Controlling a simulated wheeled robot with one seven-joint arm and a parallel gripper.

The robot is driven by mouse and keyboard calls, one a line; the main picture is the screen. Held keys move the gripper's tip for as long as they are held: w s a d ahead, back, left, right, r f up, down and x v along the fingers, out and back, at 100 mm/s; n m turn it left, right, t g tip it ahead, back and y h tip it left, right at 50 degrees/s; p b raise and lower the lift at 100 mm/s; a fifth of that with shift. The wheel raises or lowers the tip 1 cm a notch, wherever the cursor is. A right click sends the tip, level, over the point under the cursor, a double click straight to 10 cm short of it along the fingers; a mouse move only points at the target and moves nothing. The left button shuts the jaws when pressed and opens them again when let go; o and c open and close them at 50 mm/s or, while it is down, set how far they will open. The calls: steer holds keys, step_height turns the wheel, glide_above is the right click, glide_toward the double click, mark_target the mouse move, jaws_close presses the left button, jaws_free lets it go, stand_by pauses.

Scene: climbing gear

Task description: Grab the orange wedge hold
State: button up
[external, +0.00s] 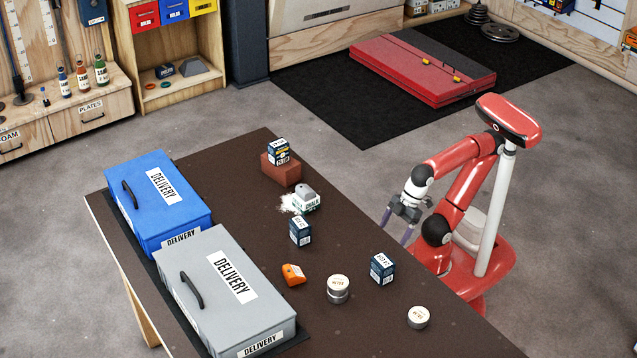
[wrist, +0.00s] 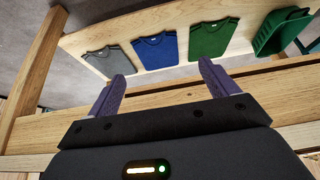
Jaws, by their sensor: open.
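The orange wedge hold (external: 292,274) lies on the dark table top, in front of the grey delivery box's right side and left of a round tin. My gripper (external: 396,232) is off the table's right edge in the external view, apart from the hold and empty. In the wrist view my gripper (wrist: 160,84) shows its two purple fingers spread wide with nothing between them. The hold is not in the wrist view.
Near the hold are a tin (external: 338,289), a dark blue box (external: 300,232) and another dark blue box (external: 382,268). A second tin (external: 418,317) is nearer the front. A blue delivery box (external: 158,200) and a grey one (external: 228,290) line the left. Table (external: 235,165) is bare at the back left.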

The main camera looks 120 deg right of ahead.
step_height(320, 180, up, 27)
steer(key=w, duration=0.3)
steer(key=w+a+r+n+p, duration=0.1)
steer(key=w+r+p, duration=0.1)
steer(key=w, duration=0.8)
steer(key=w+a+r+p, duration=0.1)
steer(key=w+a, duration=0.1)
steer(key=w, duration=0.7)
steer(key=n+y+p, duration=0.1)
steer(key=p, duration=0.1)
glide_toward(295, 270)
step_height(295, 270, up, 3)
steer(key=shift+t, duration=0.4)
steer(key=x, duration=0.4)
steer(key=s+x, duration=0.1)
steer(key=x, duration=0.3)
steer(key=f+b+x, duration=0.1)
steer(key=x, duration=0.3)
steer(key=shift+s+d, duration=0.1)
steer(key=shift+s, duration=0.35)
steer(key=c, duration=1.3)
